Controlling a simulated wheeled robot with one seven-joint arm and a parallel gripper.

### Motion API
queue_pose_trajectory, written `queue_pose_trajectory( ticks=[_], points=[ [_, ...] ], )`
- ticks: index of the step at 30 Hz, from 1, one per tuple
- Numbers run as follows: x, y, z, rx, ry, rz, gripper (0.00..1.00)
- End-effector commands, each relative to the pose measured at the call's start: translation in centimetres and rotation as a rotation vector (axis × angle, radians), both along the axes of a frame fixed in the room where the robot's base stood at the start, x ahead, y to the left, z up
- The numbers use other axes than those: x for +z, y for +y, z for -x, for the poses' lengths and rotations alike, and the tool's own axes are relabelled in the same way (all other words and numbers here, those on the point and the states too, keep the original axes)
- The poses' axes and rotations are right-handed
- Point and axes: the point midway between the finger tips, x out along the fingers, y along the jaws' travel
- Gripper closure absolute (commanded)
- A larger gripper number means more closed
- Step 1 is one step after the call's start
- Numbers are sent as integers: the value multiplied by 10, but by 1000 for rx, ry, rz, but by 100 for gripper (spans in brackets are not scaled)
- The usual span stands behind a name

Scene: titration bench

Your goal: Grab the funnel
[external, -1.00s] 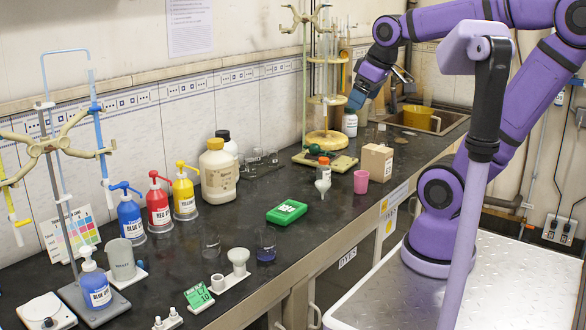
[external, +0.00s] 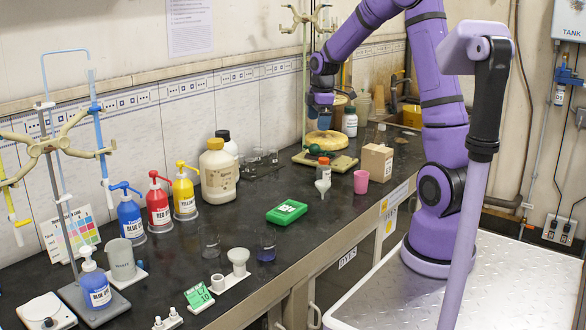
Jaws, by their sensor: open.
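A small white funnel (external: 322,187) shows near the bench's front edge, its wide mouth up and its narrow stem down. A small orange-capped bottle (external: 323,169) is right behind it. Another white, funnel-shaped piece (external: 239,259) sits on a white stand nearer the camera; I cannot tell whether it is a funnel too. My gripper (external: 320,112) points down, open and empty, above the wooden disc of the stand at the back. It is well above and behind the white funnel, apart from it. Its fingertips are small and partly unclear in this view.
A tall stand with a clamp (external: 306,18) rises beside my gripper. A pink cup (external: 361,182) and a cardboard box (external: 376,162) are right of the funnel. A green box (external: 286,212) lies to the left. Pump bottles line the wall. Dark bench surface is free between them.

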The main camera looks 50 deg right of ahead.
Motion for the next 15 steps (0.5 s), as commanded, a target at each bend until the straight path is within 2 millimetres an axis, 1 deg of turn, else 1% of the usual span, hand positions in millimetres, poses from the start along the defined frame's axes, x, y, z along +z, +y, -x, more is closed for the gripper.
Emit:
queue_pose_trajectory(
  ticks=[1, 5, 6, 12, 15],
  points=[
    [-18, -13, -8, 30, 17, -8, 10],
    [-58, -42, -26, 131, 42, -23, 10],
    [-71, -52, -30, 162, 48, -30, 10],
    [-138, -93, -45, 308, 70, -65, 10],
    [-164, -108, -48, 364, 73, -80, 10]
  ],
)
